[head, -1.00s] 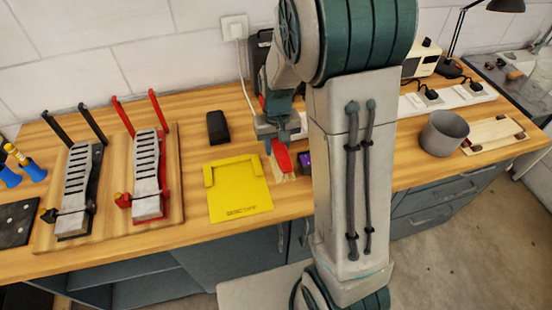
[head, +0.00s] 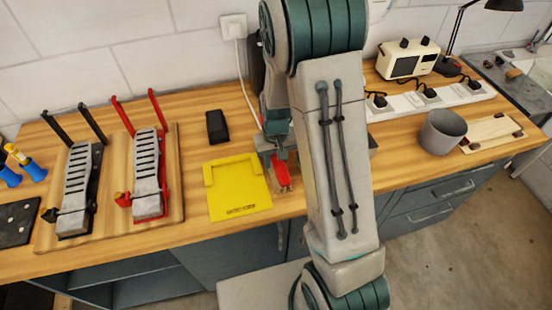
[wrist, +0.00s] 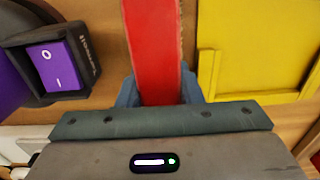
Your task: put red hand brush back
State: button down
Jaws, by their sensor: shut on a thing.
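The red hand brush (head: 281,172) is at the right edge of the yellow holder in the head view, partly hidden by my arm. In the wrist view its red body (wrist: 152,45) runs straight away between my fingers. My gripper (wrist: 158,90) is shut on it, with a blue-grey finger on each side. The yellow holder (head: 238,192) is a flat plate with raised corners, flat on the wooden bench. It also shows at the right of the wrist view (wrist: 258,40), apart from the brush. Whether the brush touches the bench is unclear.
A black box with a purple switch (wrist: 53,62) stands left of the brush in the wrist view. A dark block (head: 217,126) lies behind the holder. Two pedals (head: 148,175) stand on a board at left. A grey pot (head: 442,132) stands at right.

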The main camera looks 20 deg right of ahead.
jog(key=shift+s+f+b, duration=0.25)
jog(key=shift+f+b, duration=0.1)
jog(key=shift+f, duration=0.2)
jog(key=c, duration=1)
grip_release()
jog(key=shift+a+f, duration=0.1)
jog(key=shift+d+r+p, duration=0.2)
jog(key=shift+r+p, duration=0.25)
notch_tip(320, 180, up, 13)
jog(key=shift+w+f+b, duration=0.1)
jog(key=shift+w+b, duration=0.05)
jog(key=shift+b, duration=0.2)
jog(key=s+r+t, duration=0.1)
jog(key=s+r, duration=0.2)
jog(key=s, duration=0.2)
jog(key=s+r+t, duration=0.1)
jog(key=s+r, duration=0.2)
jog(key=s, duration=0.3)
jog(key=s+r+t, duration=0.1)
jog(key=s+r, duration=0.2)
jog(key=s, duration=0.2)
jog(key=shift+s+r+t, duration=0.15)
jog(key=shift+s+t, duration=0.2)
jog(key=shift+t, duration=0.05)
